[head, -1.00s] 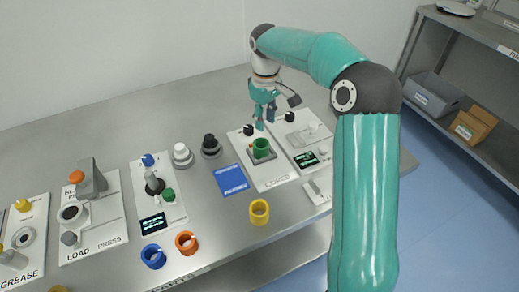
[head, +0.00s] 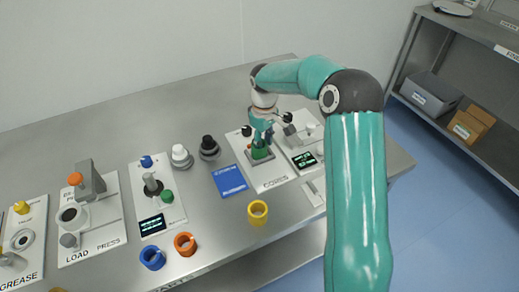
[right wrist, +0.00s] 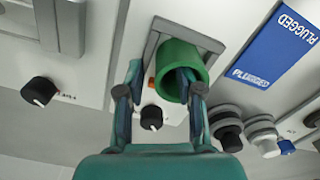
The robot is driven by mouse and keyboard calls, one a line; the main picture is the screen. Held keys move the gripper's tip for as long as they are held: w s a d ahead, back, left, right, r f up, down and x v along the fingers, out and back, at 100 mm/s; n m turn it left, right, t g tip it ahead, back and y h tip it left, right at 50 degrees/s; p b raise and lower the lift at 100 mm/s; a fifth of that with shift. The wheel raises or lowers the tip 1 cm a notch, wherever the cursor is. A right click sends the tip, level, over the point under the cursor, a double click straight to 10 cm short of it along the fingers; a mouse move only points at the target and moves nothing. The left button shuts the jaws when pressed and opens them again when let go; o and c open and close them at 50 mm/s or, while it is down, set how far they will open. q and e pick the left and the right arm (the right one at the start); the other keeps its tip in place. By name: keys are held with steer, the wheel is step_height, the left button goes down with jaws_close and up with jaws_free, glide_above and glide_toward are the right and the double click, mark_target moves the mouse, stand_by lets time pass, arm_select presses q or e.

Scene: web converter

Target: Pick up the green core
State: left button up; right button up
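The green core (head: 259,153) is a hollow green cylinder standing on a dark square holder on the white CORES panel. My right gripper (head: 263,138) is right above it, pointing down, and partly hides it. In the right wrist view the core (right wrist: 178,55) shows its open end. The right gripper (right wrist: 160,78) has its fingers apart there, one overlapping the core's opening and the other beside its left side. A gap shows between the fingers; contact with the wall cannot be told. My left gripper is out of view.
A blue PLUGGED card (head: 230,180) lies left of the core's panel. A yellow ring (head: 257,212), an orange ring (head: 185,244) and a blue ring (head: 152,257) stand nearer the front edge. Black knobs (right wrist: 40,91) stick up around the core.

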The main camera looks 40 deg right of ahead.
jaws_close()
steer(key=shift+r, duration=0.15)
